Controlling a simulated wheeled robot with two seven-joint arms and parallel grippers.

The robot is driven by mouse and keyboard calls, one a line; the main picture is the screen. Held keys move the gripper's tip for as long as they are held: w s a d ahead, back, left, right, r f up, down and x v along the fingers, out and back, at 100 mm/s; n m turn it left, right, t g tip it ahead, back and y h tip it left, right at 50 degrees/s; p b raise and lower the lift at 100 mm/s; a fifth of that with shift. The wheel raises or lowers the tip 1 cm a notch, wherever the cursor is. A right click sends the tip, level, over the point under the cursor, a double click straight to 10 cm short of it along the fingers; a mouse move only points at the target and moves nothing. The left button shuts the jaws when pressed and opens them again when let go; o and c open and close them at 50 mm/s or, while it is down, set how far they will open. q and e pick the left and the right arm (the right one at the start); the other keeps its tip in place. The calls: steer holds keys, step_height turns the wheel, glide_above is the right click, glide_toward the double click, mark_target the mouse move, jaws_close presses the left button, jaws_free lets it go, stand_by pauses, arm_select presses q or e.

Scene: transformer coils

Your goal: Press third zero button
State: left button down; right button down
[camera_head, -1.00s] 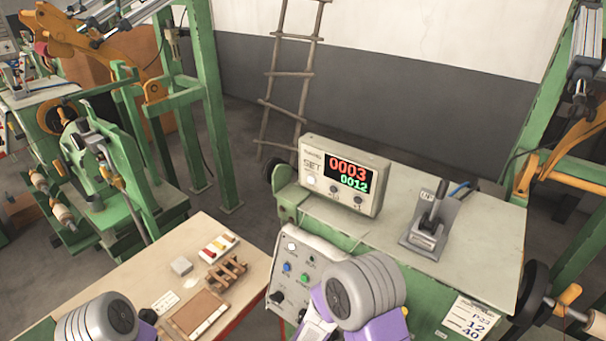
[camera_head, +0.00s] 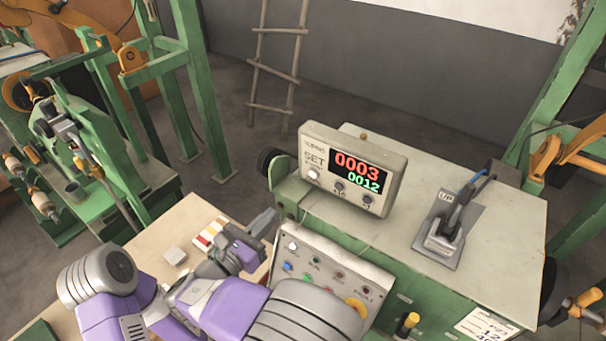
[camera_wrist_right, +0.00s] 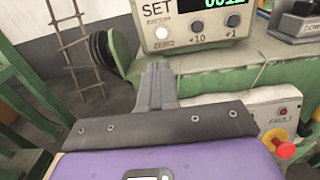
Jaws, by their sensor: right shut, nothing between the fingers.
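The counter box (camera_head: 352,168) stands on the green machine's top and shows 0003 in red and 0012 in green. Its white zero button (camera_head: 313,174) is at the lower left of its face, and the zero button shows in the right wrist view (camera_wrist_right: 162,33) too. My right gripper (camera_head: 263,221) is shut and empty, below and left of the counter box, apart from it. In the right wrist view its closed fingers (camera_wrist_right: 157,75) point up toward the zero button. My left arm shows at the lower left, but its gripper is not visible.
A sloped control panel (camera_head: 325,272) with small buttons is below the counter box. A lever unit (camera_head: 445,235) stands to the right on the machine top. A wooden table (camera_head: 150,240) with small blocks is at the left. A ladder (camera_head: 275,65) leans behind.

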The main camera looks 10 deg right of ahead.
steer(key=p, duration=0.1)
glide_toward(313, 175)
steer(key=x, duration=0.6)
steer(key=shift+w+d, duration=0.2)
steer(key=shift+w, duration=0.15)
